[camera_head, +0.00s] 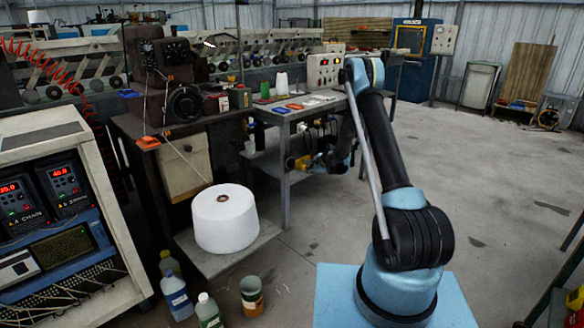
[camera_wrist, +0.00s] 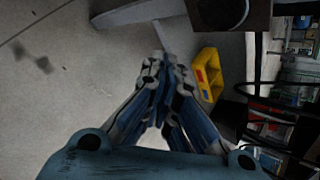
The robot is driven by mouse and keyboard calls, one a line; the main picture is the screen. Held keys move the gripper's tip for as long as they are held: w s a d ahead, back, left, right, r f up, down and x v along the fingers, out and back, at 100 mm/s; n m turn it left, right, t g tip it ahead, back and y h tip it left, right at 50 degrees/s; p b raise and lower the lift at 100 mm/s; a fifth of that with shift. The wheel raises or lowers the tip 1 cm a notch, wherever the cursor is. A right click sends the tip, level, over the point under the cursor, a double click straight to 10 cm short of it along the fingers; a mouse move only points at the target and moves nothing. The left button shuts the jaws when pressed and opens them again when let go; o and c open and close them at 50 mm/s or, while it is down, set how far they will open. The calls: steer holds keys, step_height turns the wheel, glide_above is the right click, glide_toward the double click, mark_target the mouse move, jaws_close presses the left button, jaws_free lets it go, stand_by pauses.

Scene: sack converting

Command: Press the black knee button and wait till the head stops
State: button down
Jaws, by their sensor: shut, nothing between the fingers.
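In the wrist view, my gripper (camera_wrist: 168,70) has its fingers together with nothing between them. A yellow box (camera_wrist: 208,75) with a small red part lies just right of the fingertips, and I cannot tell whether they touch. In the head view, a yellow item (camera_head: 291,163) shows under the workbench, near the end of my arm. I cannot make out a black knee button in either view; it may be hidden or too small. A dark brown machine head (camera_head: 172,68) stands on the left table, and I cannot tell whether it is running.
The workbench (camera_head: 286,112) carries a control box (camera_head: 325,72) and small items. A large white thread cone (camera_head: 225,218) stands on a low shelf. Bottles (camera_head: 176,294) and a can (camera_head: 251,295) stand on the floor. An instrument cabinet (camera_head: 62,215) is at left.

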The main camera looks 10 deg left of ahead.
mark_target(293, 167)
steer(key=shift+a, duration=0.1)
steer(key=w+a, duration=0.5)
steer(key=a, duration=0.1)
steer(key=shift+w+a, duration=0.2)
steer(key=shift+a, duration=0.2)
steer(key=shift+w+a+r, duration=0.1)
steer(key=shift+w+a, duration=0.55)
steer(key=shift+a, duration=0.2)
stand_by(3.0)
steer(key=shift+s+d, duration=0.65)
steer(key=shift+d, duration=0.2)
steer(key=shift+s+d, duration=0.8)
steer(key=shift+d, duration=0.2)
steer(key=shift+s+d, duration=0.75)
steer(key=shift+d, duration=0.25)
